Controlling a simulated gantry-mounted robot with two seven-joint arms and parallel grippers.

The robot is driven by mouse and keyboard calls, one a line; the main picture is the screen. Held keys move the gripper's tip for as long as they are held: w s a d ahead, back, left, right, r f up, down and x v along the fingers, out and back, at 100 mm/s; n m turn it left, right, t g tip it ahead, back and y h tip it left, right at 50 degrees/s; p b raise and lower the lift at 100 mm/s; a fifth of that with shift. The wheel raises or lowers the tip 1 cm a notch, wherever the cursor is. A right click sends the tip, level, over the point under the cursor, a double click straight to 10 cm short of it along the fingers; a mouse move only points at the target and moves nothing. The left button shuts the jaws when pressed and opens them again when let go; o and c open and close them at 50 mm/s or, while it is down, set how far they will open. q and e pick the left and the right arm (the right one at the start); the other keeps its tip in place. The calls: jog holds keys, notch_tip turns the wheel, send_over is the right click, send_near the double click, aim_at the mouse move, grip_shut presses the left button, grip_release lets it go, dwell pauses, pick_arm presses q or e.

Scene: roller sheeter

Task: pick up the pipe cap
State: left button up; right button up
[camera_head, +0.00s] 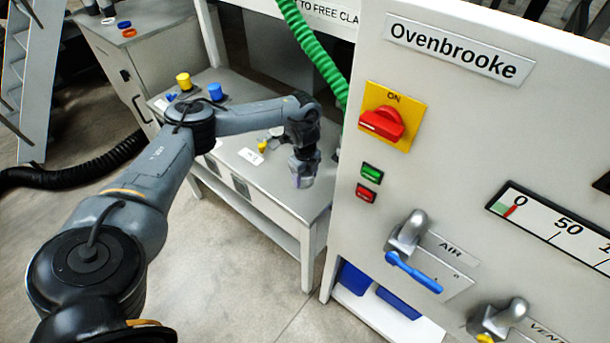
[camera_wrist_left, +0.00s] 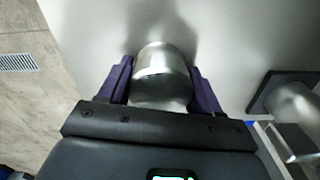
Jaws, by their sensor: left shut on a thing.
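The pipe cap (camera_wrist_left: 160,75) is a shiny silver, rounded metal piece in the left wrist view. It sits between the two purple fingers of my left gripper (camera_wrist_left: 162,84), which is shut on it. In the head view my left gripper (camera_head: 303,178) points down over the front right end of the grey table (camera_head: 235,160), beside the white machine. The cap is hard to make out there. I cannot tell whether it touches the tabletop. My right gripper is in neither view.
The white Ovenbrooke machine (camera_head: 460,120) stands close on the right, with a red switch (camera_head: 383,123) and a blue-handled air valve (camera_head: 412,270). Yellow (camera_head: 184,81) and blue (camera_head: 216,91) pieces stand on the table's back left. A green hose (camera_head: 318,48) hangs behind my gripper.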

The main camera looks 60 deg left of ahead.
pick_arm(q)
notch_tip(320, 180, up, 9)
jog(key=p, duration=0.3)
jog(key=shift+r, duration=0.15)
jog(key=shift+r+p, duration=0.35)
jog(key=shift+r, duration=0.05)
